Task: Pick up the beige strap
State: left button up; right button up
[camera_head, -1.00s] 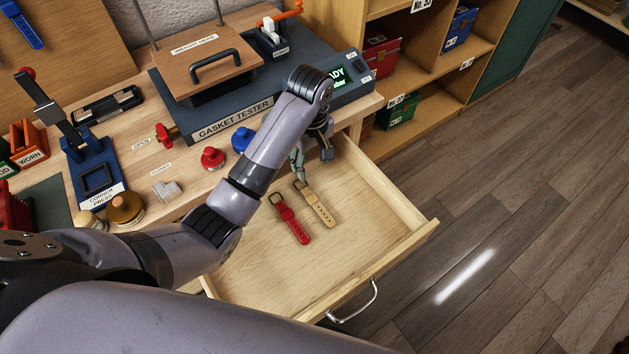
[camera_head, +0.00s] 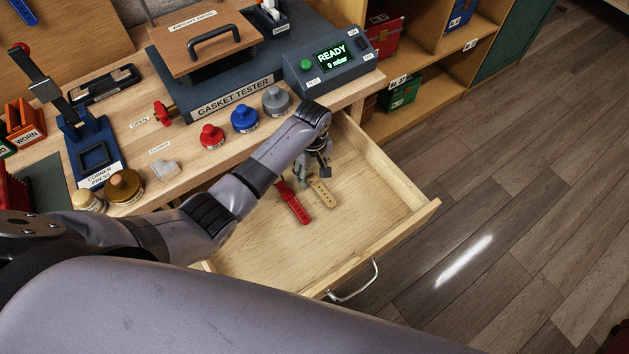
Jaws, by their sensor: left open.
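The beige strap (camera_head: 323,193) lies flat in the open wooden drawer (camera_head: 372,218), just right of a red strap (camera_head: 294,205). My left gripper (camera_head: 313,174) points down over the upper end of the beige strap and hides that end with its buckle. The gripper is open, and no strap is visibly held. I cannot tell whether its fingers touch the strap. My right gripper does not show.
The bench above the drawer holds the gasket tester (camera_head: 237,96) and red, blue and grey knobbed weights, with the blue one (camera_head: 244,118) in the middle. The drawer's front with its metal handle (camera_head: 355,284) faces the open floor. Shelves (camera_head: 440,60) stand at the upper right.

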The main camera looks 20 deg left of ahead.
pick_arm(q)
notch_tip(320, 180, down, 2)
jog(key=c, duration=1.2)
